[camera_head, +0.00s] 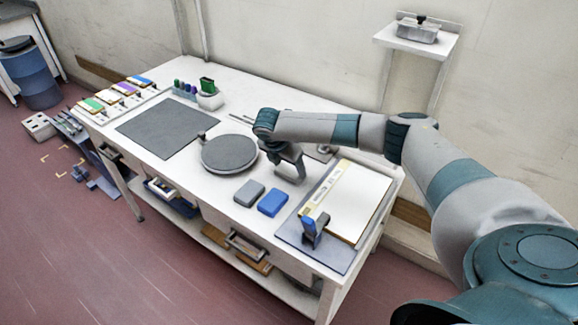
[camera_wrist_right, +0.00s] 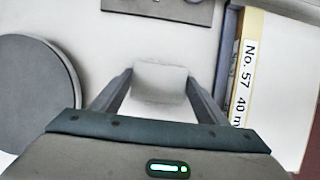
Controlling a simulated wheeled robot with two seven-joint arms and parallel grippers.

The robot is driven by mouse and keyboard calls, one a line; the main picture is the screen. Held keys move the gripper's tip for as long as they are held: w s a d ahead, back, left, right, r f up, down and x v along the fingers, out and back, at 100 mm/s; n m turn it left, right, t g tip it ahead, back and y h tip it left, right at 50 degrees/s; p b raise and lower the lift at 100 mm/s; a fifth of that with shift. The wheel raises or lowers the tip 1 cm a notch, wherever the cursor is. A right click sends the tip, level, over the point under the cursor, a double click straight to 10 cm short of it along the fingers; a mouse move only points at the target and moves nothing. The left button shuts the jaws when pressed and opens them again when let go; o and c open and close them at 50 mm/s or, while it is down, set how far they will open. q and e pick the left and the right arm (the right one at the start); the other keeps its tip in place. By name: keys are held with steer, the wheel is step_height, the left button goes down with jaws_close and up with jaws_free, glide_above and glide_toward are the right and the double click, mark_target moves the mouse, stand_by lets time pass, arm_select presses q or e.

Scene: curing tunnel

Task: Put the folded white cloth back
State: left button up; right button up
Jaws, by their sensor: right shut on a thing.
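My right gripper (camera_head: 290,174) reaches over the white table (camera_head: 228,216) from the right, fingers pointing down. In the right wrist view my right gripper (camera_wrist_right: 160,85) is shut on the folded white cloth (camera_wrist_right: 160,80), which sits between the fingertips. In the head view the cloth is hard to tell from the white tabletop, and I cannot tell whether it touches the table. A folded grey cloth (camera_head: 249,193) and a folded blue cloth (camera_head: 272,203) lie side by side near the front edge, in front of the gripper. My left gripper is out of view.
A round grey disc (camera_head: 229,154) lies left of the gripper, also in the wrist view (camera_wrist_right: 38,95). A labelled binder (camera_head: 350,205) and a blue-handled tool (camera_head: 311,229) are on the right. A dark mat (camera_head: 172,128) lies left. Bare tabletop surrounds the cloths.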

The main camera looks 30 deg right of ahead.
steer(key=o, duration=1)
steer(key=shift+r, duration=0.1)
steer(key=b+v, duration=0.2)
steer(key=v, duration=1)
